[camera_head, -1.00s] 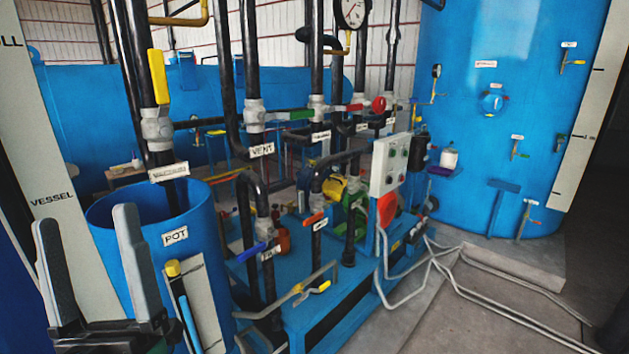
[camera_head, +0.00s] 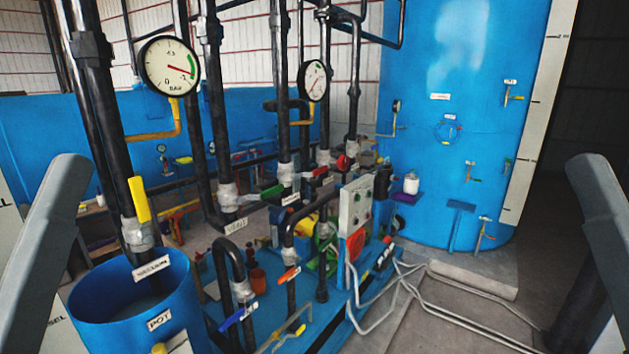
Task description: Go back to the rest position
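A grey part of my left arm rises along the left edge of the head view. A matching grey part of my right arm stands at the right edge. Neither part touches the equipment as far as this view shows. I see no fingertips of either gripper, so whether they are open or shut is hidden.
Black pipes with valves, a large pressure gauge (camera_head: 169,66) and a smaller gauge (camera_head: 313,80) fill the middle left. A grey control box (camera_head: 356,207) stands on the blue skid. A tall blue tank (camera_head: 452,150) is behind. Grey floor (camera_head: 440,322) is open at the lower right.

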